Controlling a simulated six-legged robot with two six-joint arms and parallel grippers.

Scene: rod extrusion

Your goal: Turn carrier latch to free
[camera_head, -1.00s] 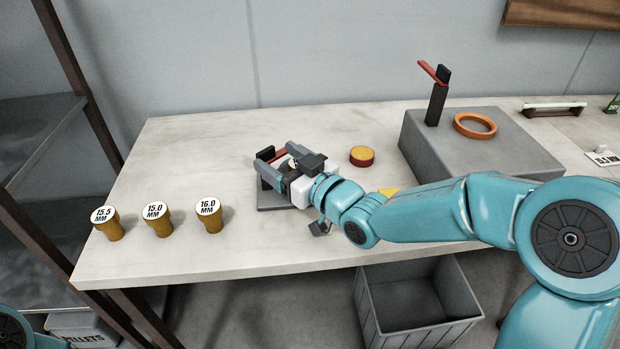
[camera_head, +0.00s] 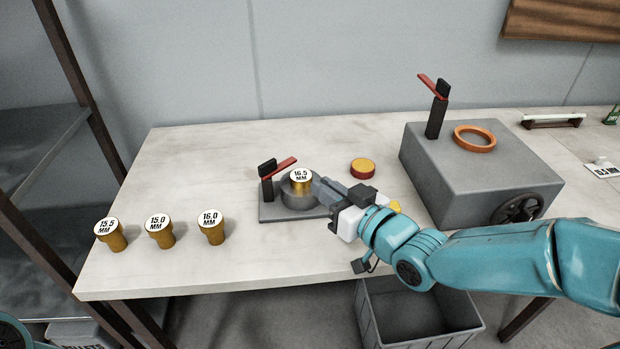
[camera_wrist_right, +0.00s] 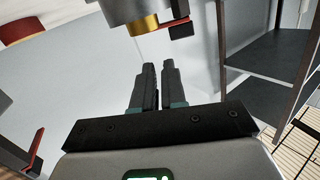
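The carrier (camera_head: 270,213) is a grey base with a round holder on the table. A gold plug (camera_head: 301,187) marked 16.5 MM stands in the holder. Its latch (camera_head: 281,166) is a red lever on a black post at the base's left, pointing right and slightly up. My right gripper (camera_head: 322,188) is just right of the plug; contact cannot be told in the head view. In the right wrist view its fingertips (camera_wrist_right: 158,65) show a narrow gap with nothing between. The latch (camera_wrist_right: 175,20) and plug (camera_wrist_right: 144,26) are beyond them, partly cut off. My left gripper is not in view.
Gold plugs marked 15.5 (camera_head: 108,236), 15.0 (camera_head: 160,231) and 16.0 (camera_head: 211,228) stand at the left. A red-and-yellow disc (camera_head: 362,169) lies behind my gripper. A grey block (camera_head: 440,165) with a lever and orange ring stands right. A grey bin (camera_head: 385,325) is below.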

